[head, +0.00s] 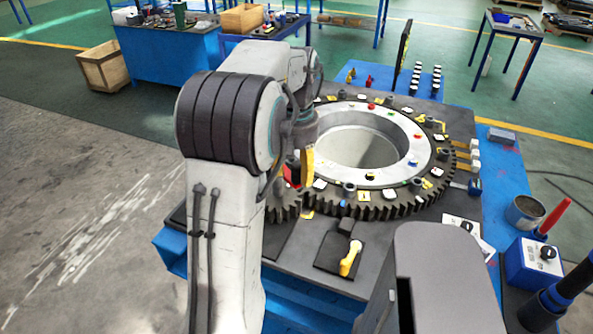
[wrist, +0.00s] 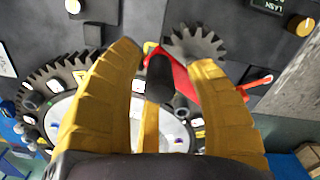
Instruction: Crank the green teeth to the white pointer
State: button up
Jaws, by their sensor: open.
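The large dark gear ring (head: 385,207) lies flat on the stand around a pale inner ring. It also shows in the wrist view (wrist: 62,78). A small toothed gear (wrist: 197,43) sits beside it, with a red crank arm (wrist: 182,76) and an upright black handle (wrist: 159,78). My gripper (wrist: 165,55) is open, with yellow fingers either side of the black handle; contact is not clear. In the head view, my gripper (head: 307,165) is mostly hidden behind my arm, over the small gear. I cannot clearly make out green teeth or a white pointer.
A yellow-handled switch (head: 350,258) stands on the front of the stand. A blue box with a knob (head: 532,262), a metal cup (head: 525,210) and a red-handled tool (head: 556,216) stand at right. Small colored pieces lie on the ring. Open floor lies left.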

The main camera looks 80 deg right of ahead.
jog(key=shift+f, duration=0.2)
grip_shut()
dwell(0.5)
